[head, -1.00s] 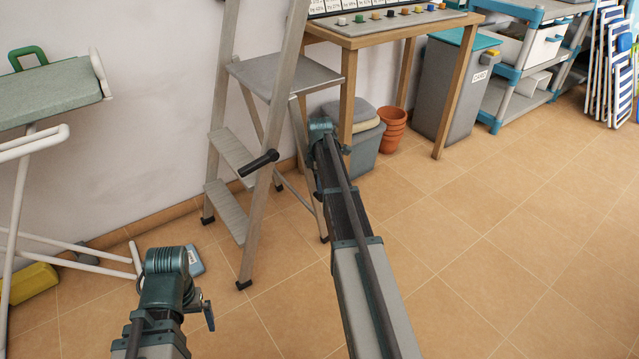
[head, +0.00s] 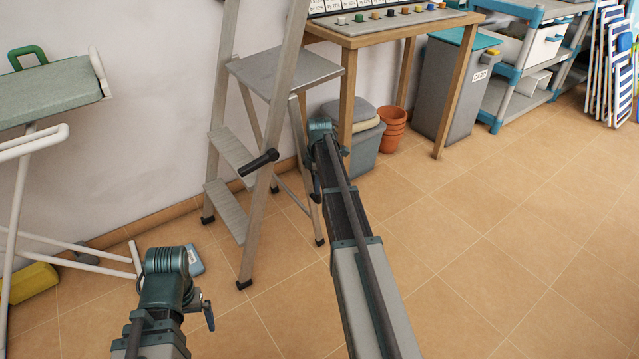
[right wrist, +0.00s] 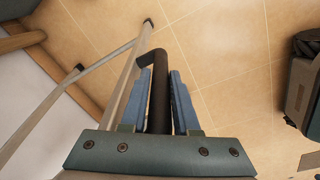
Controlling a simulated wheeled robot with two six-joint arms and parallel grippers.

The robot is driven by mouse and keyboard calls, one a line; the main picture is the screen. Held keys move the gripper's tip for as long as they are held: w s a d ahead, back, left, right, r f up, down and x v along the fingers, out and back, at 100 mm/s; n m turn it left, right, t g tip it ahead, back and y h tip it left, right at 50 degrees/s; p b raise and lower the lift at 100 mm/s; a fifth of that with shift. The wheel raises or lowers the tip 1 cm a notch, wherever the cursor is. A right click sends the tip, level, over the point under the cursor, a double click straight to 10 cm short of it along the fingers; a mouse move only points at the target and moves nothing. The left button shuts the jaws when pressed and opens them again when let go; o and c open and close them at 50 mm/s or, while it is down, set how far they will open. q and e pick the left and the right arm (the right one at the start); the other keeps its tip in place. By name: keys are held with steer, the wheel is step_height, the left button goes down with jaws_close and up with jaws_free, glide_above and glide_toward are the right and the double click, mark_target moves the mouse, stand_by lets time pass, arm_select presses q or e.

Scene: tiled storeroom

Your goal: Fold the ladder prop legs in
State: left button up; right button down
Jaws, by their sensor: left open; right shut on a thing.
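The grey metal stepladder (head: 265,160) stands upright by the wall, with a flat top platform, two lower steps and a black handle on its near rail. Its thin prop legs (head: 309,190) stand behind the steps, spread a little, joined by a crossbar low down. The prop legs (right wrist: 134,70) also show in the right wrist view, with a dark bar handle (right wrist: 160,95) on one. My right gripper (right wrist: 160,100) is shut around this handle; in the head view its fingers are mostly hidden behind my arm. My left gripper (head: 208,312) is open and empty, low in front of the ladder.
A wooden table (head: 400,32) stands behind the ladder, with a grey bin (head: 366,150) and terracotta pots (head: 393,130) beneath. An ironing board (head: 55,100) stands at left. A small blue-grey object (head: 195,262) lies near my left arm. The floor at right is clear.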

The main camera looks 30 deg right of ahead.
steer(key=a+r+y, duration=0.1)
steer(key=a+y, duration=0.4)
steer(key=a, duration=0.8)
steer(key=shift+s+a+y+b, duration=0.3)
steer(key=shift+s+b, duration=0.05)
steer(key=shift+b, duration=0.1)
steer(key=shift+r, duration=0.1)
steer(key=c, duration=0.7)
jaws_free()
steer(key=shift+a, duration=0.1)
steer(key=shift+r, duration=0.15)
steer(key=p+v, duration=0.6)
steer(key=v, duration=0.1)
steer(key=p+v, duration=0.6)
steer(key=shift+w+d+r, duration=0.2)
steer(key=shift+d+r, duration=0.1)
steer(key=shift+a, duration=0.1)
